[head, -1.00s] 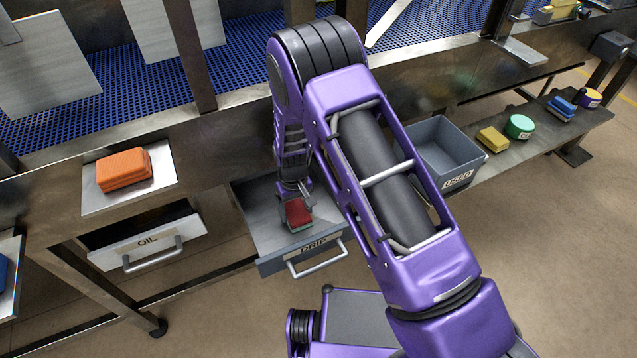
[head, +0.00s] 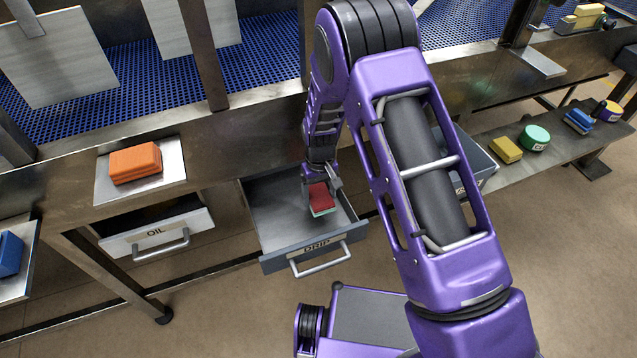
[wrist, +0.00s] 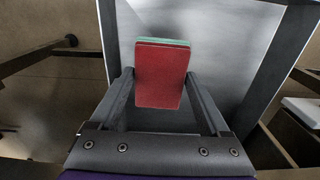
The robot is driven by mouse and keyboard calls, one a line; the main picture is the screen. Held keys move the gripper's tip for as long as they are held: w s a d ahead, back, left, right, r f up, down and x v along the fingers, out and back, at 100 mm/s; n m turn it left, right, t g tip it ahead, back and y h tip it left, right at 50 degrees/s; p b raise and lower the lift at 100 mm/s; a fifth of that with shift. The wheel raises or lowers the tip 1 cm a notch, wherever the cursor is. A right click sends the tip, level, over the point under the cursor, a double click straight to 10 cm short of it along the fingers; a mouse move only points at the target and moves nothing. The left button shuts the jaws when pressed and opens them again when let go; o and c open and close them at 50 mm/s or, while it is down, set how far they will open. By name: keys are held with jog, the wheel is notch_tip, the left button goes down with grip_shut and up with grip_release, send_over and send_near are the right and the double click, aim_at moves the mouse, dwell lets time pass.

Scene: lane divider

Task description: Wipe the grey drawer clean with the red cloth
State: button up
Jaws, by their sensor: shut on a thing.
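The grey drawer (head: 271,233), labelled DRIP, is pulled open below the bench. In the wrist view its pale inside (wrist: 232,50) lies beyond my gripper. My gripper (head: 322,180) reaches into the drawer from above. It is shut on the red cloth (head: 319,193), which looks like a folded pad with a green layer. In the wrist view the red cloth (wrist: 160,75) sits between both fingers, its green edge on the far side. I cannot tell whether the pad touches the drawer floor. No clear stain shows on the visible floor.
A drawer labelled OIL (head: 155,235) is slightly open at the left. An orange block (head: 136,162) lies on a plate above it. A grey bin (head: 480,160) is partly behind my arm, with yellow (head: 506,150) and green (head: 535,138) items on the shelf to its right.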

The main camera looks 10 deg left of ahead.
jog(key=shift+r+p, duration=0.75)
jog(key=shift+r, duration=1)
